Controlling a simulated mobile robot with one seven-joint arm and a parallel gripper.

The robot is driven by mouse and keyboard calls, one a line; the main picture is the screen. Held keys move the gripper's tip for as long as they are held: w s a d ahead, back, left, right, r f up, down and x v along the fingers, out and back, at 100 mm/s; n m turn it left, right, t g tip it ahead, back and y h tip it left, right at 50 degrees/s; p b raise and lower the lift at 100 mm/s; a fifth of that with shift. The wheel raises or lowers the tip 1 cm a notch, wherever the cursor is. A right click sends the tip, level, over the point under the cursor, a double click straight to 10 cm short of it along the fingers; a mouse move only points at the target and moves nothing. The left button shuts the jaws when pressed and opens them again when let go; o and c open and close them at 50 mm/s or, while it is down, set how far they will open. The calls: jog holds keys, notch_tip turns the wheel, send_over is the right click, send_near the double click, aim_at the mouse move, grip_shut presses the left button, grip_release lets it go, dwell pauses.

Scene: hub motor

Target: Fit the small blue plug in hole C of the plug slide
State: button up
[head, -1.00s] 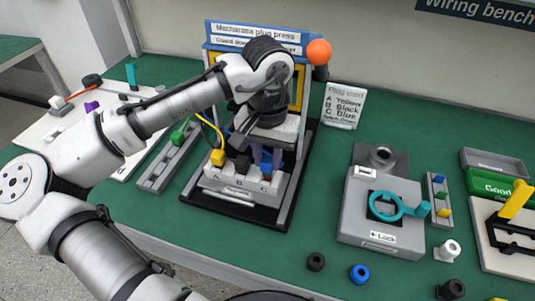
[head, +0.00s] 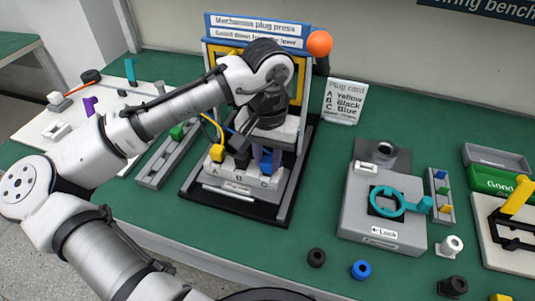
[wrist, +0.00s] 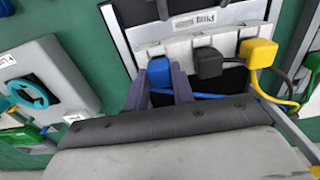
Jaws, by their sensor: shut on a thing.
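The small blue plug (head: 267,160) is at hole C, at the right end of the grey plug slide (head: 241,188). My gripper (wrist: 161,88) is shut on it, with dark fingers on either side in the wrist view, where its blue top (wrist: 159,70) shows. Its lower end is hidden, so I cannot tell how deep it sits. The yellow plug (head: 217,153) stands at hole A and the black plug (head: 241,159) at hole B. Both show in the wrist view, black (wrist: 208,62) and yellow (wrist: 258,52), to the right of the blue one.
The press frame (head: 254,30) rises behind and around my gripper, with an orange ball (head: 319,43) at its upper right. A plug card (head: 343,101) stands to the right. A grey lock box (head: 383,220) with a teal ring is further right. Loose collars lie in front.

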jog(key=shift+f, duration=0.15)
jog(key=o, duration=1)
jog(key=shift+o, duration=0.2)
notch_tip(320, 180, up, 12)
